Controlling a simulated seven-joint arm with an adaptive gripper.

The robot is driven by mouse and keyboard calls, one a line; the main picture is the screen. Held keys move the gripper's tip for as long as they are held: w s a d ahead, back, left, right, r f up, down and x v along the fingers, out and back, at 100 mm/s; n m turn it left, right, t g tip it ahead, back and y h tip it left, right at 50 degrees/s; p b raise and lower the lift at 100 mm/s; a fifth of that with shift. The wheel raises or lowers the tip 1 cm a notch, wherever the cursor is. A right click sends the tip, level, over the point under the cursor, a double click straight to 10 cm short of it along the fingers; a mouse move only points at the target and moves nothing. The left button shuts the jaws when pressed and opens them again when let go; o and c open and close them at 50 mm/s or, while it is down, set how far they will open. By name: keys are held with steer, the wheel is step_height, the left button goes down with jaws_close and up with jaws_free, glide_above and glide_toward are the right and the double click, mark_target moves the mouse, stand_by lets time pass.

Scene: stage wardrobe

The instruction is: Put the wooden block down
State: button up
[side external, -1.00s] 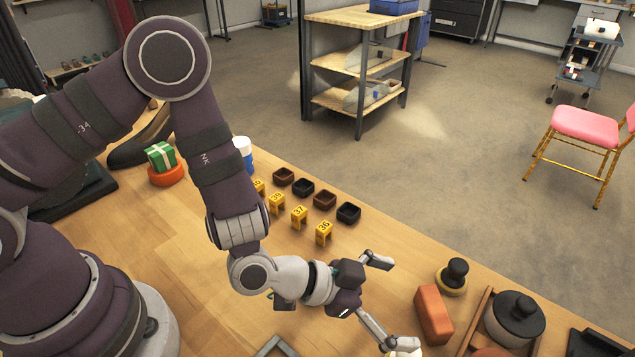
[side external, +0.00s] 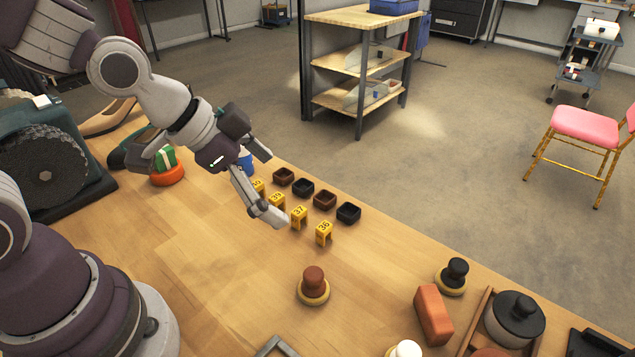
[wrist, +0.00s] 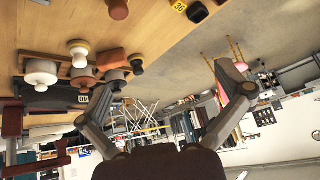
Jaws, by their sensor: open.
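A reddish-brown rectangular block (side external: 434,314), which looks like the wooden block, rests on the table at the lower right in the side view, beside a wooden tray. It seems to show at the upper left in the wrist view too (wrist: 112,58). My gripper (side external: 272,185) is up and to the left of the block, well apart from it, with fingers spread and nothing between them. In the side view its fingers overlap the yellow number markers; their exact height above the table is hard to tell. The open fingers also show in the wrist view (wrist: 160,85).
Yellow number markers (side external: 324,233) and small dark trays (side external: 348,213) line the table's far edge. Knobbed round pieces, one brown (side external: 313,285) and one black (side external: 455,275), stand near the block. A lidded pot (side external: 515,317) is at the right.

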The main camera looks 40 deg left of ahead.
steer(key=s+a+r+n+y, duration=0.3)
steer(key=s+a+r+n, duration=0.2)
steer(key=s+a+n, duration=0.1)
steer(key=shift+s+a+r+n+g, duration=0.15)
steer(key=shift+s+a+n+g, duration=0.35)
steer(key=shift+a, duration=0.55)
